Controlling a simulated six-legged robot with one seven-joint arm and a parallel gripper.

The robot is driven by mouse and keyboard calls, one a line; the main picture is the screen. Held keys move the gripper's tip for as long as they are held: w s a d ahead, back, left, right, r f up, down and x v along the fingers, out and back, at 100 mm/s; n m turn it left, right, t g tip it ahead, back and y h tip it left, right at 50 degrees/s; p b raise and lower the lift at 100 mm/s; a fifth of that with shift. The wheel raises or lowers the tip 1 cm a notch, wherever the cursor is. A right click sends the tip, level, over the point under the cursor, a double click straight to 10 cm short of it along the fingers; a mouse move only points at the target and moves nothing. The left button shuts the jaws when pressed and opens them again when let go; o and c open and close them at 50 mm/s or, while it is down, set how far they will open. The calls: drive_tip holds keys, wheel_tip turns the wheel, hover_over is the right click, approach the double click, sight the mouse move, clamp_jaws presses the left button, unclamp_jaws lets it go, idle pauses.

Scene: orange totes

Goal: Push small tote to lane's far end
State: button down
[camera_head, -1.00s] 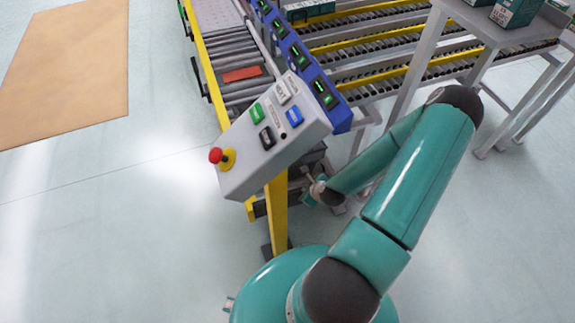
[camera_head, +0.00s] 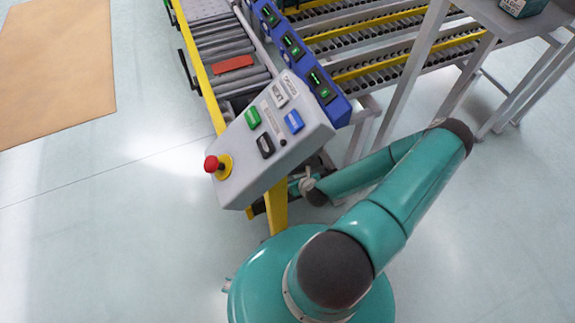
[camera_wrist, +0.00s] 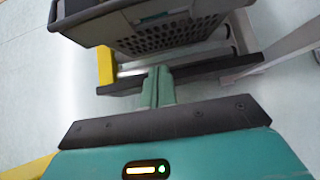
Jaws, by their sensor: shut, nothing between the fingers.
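In the wrist view a dark grey tote (camera_wrist: 165,35) with a perforated side stands on rollers at the top; its upper part is cut off by the frame. My gripper (camera_wrist: 158,75) is shut and empty, its teal fingers pointing at the tote's lower side. In the head view the tote and my fingertips are hidden behind the control box (camera_head: 275,140). The roller lane (camera_head: 222,45) runs away from me beyond the box.
The control box carries several buttons and a red emergency knob (camera_head: 212,164). A yellow rail (camera_head: 197,65) edges the lane on the left, and blue display units (camera_head: 290,45) line its right. A red-orange piece (camera_head: 233,64) lies on the rollers. A grey-legged table (camera_head: 500,30) stands right.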

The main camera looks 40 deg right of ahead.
drive_tip(key=x, duration=0.7)
drive_tip(key=shift+a, duration=0.1)
drive_tip(key=shift+w+d+f, duration=0.1)
drive_tip(key=shift+w+d, duration=0.1)
drive_tip(key=shift+w, duration=0.5)
drive_tip(key=shift+w+d, duration=0.25)
drive_tip(key=shift+w, duration=0.45)
drive_tip(key=shift+w+d+f, duration=0.1)
drive_tip(key=shift+w+d, duration=0.1)
drive_tip(key=shift+w, duration=0.55)
drive_tip(key=shift+w, duration=0.1)
